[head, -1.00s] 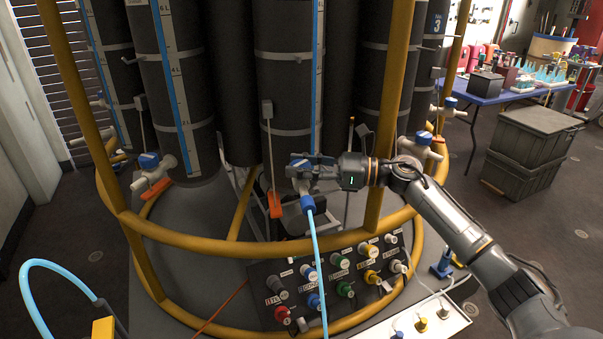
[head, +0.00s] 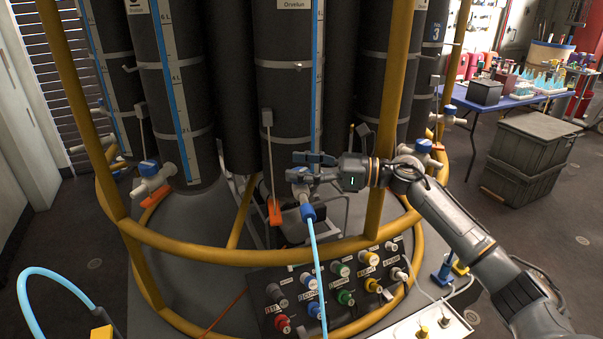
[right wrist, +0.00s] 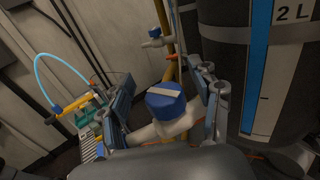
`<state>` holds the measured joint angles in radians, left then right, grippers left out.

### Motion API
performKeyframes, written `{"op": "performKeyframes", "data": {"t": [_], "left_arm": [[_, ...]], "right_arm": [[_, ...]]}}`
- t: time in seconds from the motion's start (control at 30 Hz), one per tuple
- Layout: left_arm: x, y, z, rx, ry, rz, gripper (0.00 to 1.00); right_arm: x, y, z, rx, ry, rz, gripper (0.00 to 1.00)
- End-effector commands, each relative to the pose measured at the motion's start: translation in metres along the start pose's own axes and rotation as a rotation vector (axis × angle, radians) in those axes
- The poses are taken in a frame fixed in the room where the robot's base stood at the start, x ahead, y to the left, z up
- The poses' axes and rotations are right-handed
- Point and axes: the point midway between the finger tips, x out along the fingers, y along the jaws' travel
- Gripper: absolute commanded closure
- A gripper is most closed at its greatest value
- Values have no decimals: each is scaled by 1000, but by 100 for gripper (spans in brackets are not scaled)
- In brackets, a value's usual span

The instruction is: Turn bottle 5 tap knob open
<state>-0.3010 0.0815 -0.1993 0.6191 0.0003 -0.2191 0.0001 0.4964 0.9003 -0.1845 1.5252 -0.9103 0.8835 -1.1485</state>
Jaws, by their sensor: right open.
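The tap on the front middle black bottle (head: 285,100) has a white body (head: 296,190), with a blue hose (head: 316,250) hanging from its blue connector (head: 308,213). No number 5 is readable on this bottle. In the right wrist view the tap's blue knob (right wrist: 165,103) has a pale stripe lying roughly crosswise, tilted slightly. My right gripper (head: 308,166) is open at this tap; in the wrist view its fingers (right wrist: 165,85) stand either side of the knob, with visible gaps. In the head view the fingers largely hide the knob. My left gripper is out of view.
A yellow ring rail (head: 200,250) and upright posts (head: 385,120) surround the bottles, close to my right arm. A panel of coloured couplings (head: 340,285) sits below. Other taps (head: 150,177) flank this one. A blue table (head: 515,98) and grey crates (head: 530,155) stand right.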

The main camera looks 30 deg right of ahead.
Motion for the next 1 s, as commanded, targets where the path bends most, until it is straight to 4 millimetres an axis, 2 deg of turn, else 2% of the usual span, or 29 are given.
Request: {"op": "performKeyframes", "data": {"t": [0.03, 0.2, 0.4, 0.57, 0.87, 1.0], "left_arm": [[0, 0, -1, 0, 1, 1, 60], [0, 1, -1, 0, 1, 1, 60], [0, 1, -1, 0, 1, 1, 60], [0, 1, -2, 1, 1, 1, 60], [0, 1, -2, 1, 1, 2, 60], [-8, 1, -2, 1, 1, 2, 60]], "right_arm": [[-1, 0, 12, -8, -1, -1, 37], [0, 0, 46, -7, -1, -1, 37], [0, 0, 74, -4, 0, -1, 37], [0, 0, 82, -2, 1, 0, 37], [1, 0, 82, 5, -1, 0, 37], [17, 8, 77, 114, -38, -1, 37]]}}
